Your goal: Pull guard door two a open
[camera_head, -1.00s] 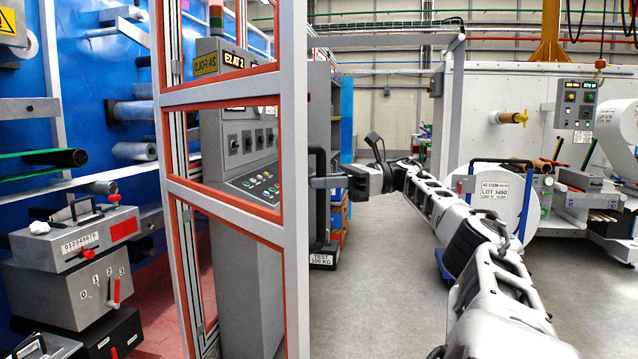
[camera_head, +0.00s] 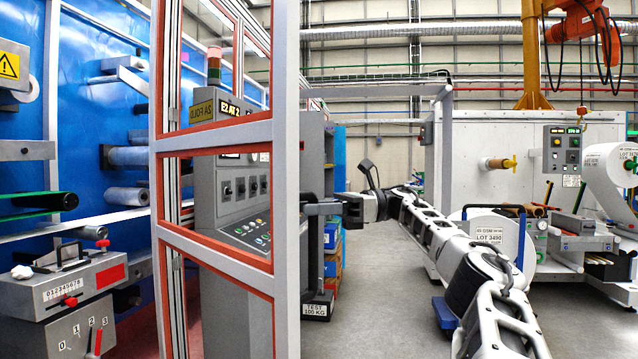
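The guard door (camera_head: 286,130) is a grey frame with orange-red inner edges, upright at left of centre and seen at a slant. A control cabinet (camera_head: 212,180) shows through its openings. My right gripper (camera_head: 318,208) is at the right post of the door, at about mid-height, with its arm reaching in from the lower right. Its fingertips are partly hidden at the post's edge, and a dark part there may be the door's handle. I cannot tell whether the fingers are closed on it. My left gripper is not in view.
A large white roll (camera_head: 490,235) stands at right. Open grey floor (camera_head: 385,300) lies between them. Blue machinery (camera_head: 100,100) fills the left.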

